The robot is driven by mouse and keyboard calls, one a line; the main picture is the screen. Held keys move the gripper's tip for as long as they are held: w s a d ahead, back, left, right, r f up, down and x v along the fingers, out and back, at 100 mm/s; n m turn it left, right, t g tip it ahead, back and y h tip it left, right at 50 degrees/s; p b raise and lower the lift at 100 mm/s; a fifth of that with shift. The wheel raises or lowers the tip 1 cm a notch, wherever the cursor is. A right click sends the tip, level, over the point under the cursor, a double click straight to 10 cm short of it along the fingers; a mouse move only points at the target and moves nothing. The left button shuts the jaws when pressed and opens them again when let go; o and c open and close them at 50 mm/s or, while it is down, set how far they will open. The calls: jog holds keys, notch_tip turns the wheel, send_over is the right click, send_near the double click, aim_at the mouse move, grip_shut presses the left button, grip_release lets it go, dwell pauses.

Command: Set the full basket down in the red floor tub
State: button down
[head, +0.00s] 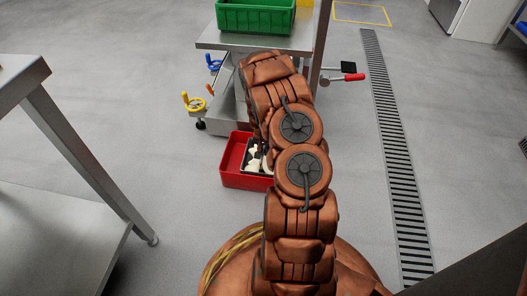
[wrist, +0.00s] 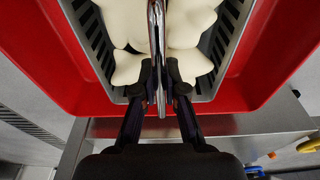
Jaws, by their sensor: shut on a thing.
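The red tub (head: 233,165) stands on the floor beside a steel trolley, partly hidden by my arm. It also fills both sides of the wrist view (wrist: 268,75). The grey slotted basket (wrist: 222,38) is inside the tub's outline, with red walls around it. It holds large pale pasta pieces (wrist: 188,62), also seen in the head view (head: 254,158). My gripper (wrist: 163,92) is shut on the basket's thin metal handle, which runs upright through the middle of the wrist view. Whether the basket touches the tub floor cannot be told.
The steel trolley (head: 215,44) with a green crate (head: 255,15) on top stands just behind the tub. Valves with blue, yellow and red handles stick out near it. A steel table (head: 40,205) is at left. Open floor lies between, with a drain grate (head: 395,150) at right.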

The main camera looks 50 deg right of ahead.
jog(key=c, duration=1.7)
grip_release()
jog(key=shift+f, duration=0.15)
jog(key=o, duration=0.5)
